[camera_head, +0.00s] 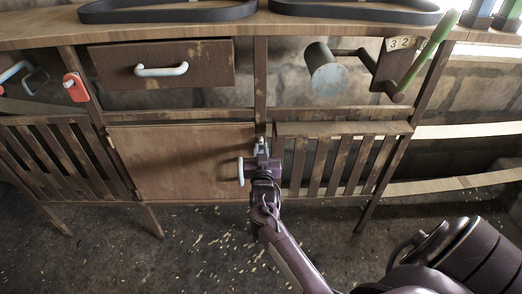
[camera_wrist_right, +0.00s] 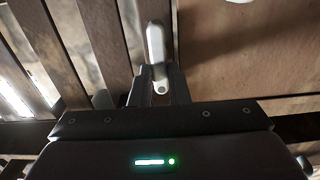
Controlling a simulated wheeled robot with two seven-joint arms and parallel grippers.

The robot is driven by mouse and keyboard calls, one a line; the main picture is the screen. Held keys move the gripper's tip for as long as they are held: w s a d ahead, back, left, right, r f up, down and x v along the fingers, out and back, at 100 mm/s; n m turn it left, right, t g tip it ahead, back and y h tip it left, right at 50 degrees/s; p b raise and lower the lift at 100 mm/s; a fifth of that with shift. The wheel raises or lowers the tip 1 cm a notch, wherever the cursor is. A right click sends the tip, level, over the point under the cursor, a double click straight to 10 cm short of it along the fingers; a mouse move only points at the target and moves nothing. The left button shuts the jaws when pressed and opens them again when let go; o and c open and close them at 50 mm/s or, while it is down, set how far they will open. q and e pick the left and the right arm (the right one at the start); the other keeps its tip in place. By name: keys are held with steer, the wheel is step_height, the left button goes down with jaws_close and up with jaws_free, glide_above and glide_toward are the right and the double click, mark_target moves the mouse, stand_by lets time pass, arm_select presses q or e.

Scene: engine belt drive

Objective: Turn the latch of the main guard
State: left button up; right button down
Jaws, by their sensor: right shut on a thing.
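The main guard appears to be the plain wooden panel (camera_head: 178,165) at the middle left of the frame, with a pale handle (camera_head: 241,172) near its right edge. The latch (camera_head: 261,143) is a small pale metal piece on the post at the panel's upper right. In the right wrist view the latch (camera_wrist_right: 156,42) is a rounded bar with a pivot-like dot, roughly upright. My right gripper (camera_head: 262,158) is at the latch, its fingers (camera_wrist_right: 160,88) shut on the latch's near end. The fingers hide part of it. My left gripper is not in view.
A drawer (camera_head: 160,66) with a pale handle is above the panel. Slatted panels (camera_head: 335,165) flank it. A grey cylinder (camera_head: 325,72) and a green lever (camera_head: 428,50) beside a numbered plate (camera_head: 405,44) are at upper right. Black belts (camera_head: 165,13) lie on top.

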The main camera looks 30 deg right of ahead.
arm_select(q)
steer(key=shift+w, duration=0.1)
arm_select(e)
steer(key=c, duration=1.4)
jaws_free()
steer(key=shift+s+a, duration=0.1)
steer(key=shift+s, duration=0.05)
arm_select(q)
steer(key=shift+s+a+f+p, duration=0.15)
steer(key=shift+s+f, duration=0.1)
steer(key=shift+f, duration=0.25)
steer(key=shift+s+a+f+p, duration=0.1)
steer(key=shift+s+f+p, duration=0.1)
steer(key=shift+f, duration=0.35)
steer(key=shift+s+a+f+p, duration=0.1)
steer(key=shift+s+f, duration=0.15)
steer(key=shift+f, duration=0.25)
arm_select(e)
steer(key=shift+v, duration=3.75)
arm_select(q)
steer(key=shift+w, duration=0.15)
